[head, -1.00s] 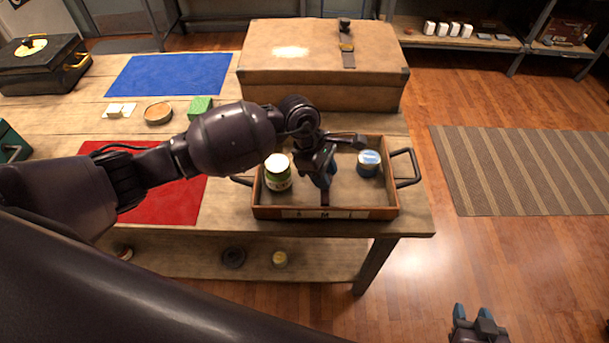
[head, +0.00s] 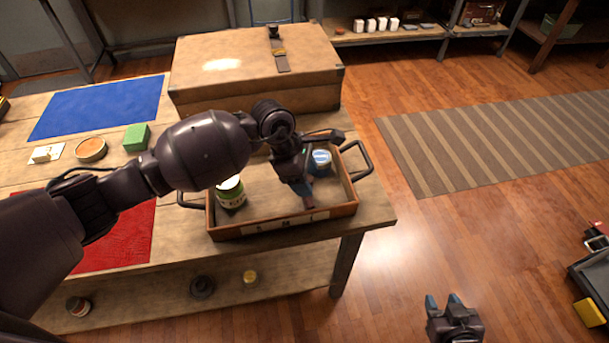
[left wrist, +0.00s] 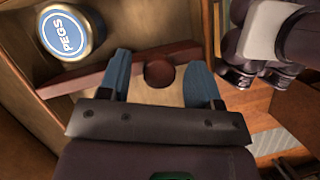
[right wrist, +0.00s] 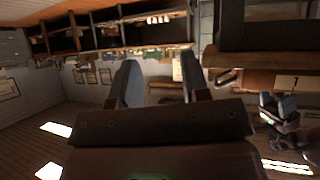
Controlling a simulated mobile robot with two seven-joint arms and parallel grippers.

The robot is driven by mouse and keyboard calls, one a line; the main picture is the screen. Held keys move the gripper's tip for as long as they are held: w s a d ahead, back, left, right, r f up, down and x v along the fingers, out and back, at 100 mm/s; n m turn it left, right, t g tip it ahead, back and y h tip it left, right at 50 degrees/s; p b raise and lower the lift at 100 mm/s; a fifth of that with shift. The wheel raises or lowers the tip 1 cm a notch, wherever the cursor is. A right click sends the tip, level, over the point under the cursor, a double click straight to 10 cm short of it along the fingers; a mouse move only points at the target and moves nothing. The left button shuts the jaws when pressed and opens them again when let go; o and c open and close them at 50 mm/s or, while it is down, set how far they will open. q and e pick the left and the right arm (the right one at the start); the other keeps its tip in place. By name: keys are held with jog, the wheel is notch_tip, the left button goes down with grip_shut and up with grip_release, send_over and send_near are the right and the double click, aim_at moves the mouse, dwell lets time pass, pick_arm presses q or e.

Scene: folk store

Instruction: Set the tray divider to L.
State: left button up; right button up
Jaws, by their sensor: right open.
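The wooden tray (head: 222,231) stands on the table's right end, with a label strip reading S, M, L along its front. The divider (head: 308,203) is a reddish-brown bar across the tray; its front end is close to the L mark. In the left wrist view its round knob (left wrist: 160,73) lies between the fingers of my left gripper (left wrist: 160,85), with a gap on each side. My left gripper (head: 299,186) is open over the divider and hides part of it. My right gripper (head: 444,302) is open and empty, above the floor, away from the table.
A green jar (head: 230,193) stands in the tray left of the divider, and a blue PEGS tin (head: 319,162) right of it. A large case (head: 255,70) sits behind the tray. A red mat (head: 120,236) and a blue mat (head: 100,106) lie to the left.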

pick_arm(q)
jog(key=shift+a+r, duration=0.25)
jog(key=shift+r, duration=0.15)
jog(key=v, duration=1)
jog(key=shift+w+d, duration=0.1)
pick_arm(e)
jog(key=shift+w+r, duration=0.1)
